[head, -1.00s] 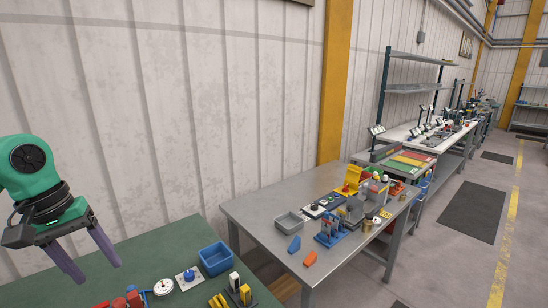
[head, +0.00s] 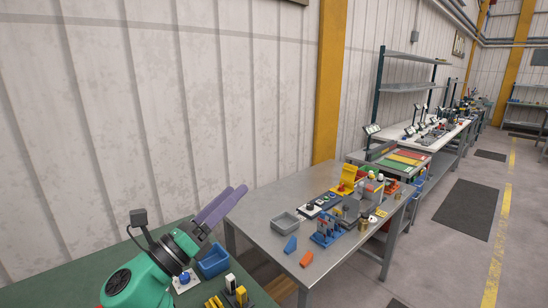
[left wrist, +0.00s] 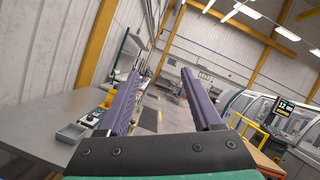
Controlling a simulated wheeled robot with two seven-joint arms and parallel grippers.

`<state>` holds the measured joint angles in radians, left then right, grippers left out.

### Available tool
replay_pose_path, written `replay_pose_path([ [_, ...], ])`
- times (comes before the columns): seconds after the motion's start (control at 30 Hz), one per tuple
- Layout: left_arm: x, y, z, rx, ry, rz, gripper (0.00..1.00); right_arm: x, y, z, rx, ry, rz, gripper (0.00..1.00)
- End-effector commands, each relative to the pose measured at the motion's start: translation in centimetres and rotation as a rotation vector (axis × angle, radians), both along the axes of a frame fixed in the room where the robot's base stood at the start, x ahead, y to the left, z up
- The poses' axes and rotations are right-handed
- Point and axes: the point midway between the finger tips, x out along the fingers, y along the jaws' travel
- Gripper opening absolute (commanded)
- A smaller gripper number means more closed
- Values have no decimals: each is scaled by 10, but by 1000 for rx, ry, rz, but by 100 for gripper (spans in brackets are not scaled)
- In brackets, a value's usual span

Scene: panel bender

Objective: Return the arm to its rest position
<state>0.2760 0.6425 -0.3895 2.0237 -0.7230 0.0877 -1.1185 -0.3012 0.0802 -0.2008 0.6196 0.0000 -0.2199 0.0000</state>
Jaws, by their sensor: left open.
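My left gripper (head: 222,208) is in the head view above the green table (head: 75,282), its purple fingers pointing up and to the right. In the left wrist view its two fingers (left wrist: 165,95) stand wide apart with nothing between them. My green left arm (head: 145,280) comes in at the bottom left. My right arm and gripper are in neither view.
A blue bin (head: 213,262) sits on the green table close below the gripper, with yellow parts (head: 214,301) in front. A grey metal table (head: 268,208) with several small objects stands to the right. The white wall (head: 150,120) is behind. Floor at the far right is clear.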

Motion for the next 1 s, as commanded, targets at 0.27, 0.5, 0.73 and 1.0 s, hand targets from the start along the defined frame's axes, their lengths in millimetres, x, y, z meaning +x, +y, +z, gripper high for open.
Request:
replay_pose_path([
  [0.27, -10, 134, -201, -1277, 1016, 485, 66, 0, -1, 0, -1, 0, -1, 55],
  [0.5, -106, 152, -323, -1818, 1400, 903, 66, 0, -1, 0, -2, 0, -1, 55],
  [0.73, -198, 144, -377, -2109, 1575, 1283, 66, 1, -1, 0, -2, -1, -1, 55],
  [1.0, -206, 139, -490, -2132, 1614, 1421, 66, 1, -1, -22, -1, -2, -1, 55],
])
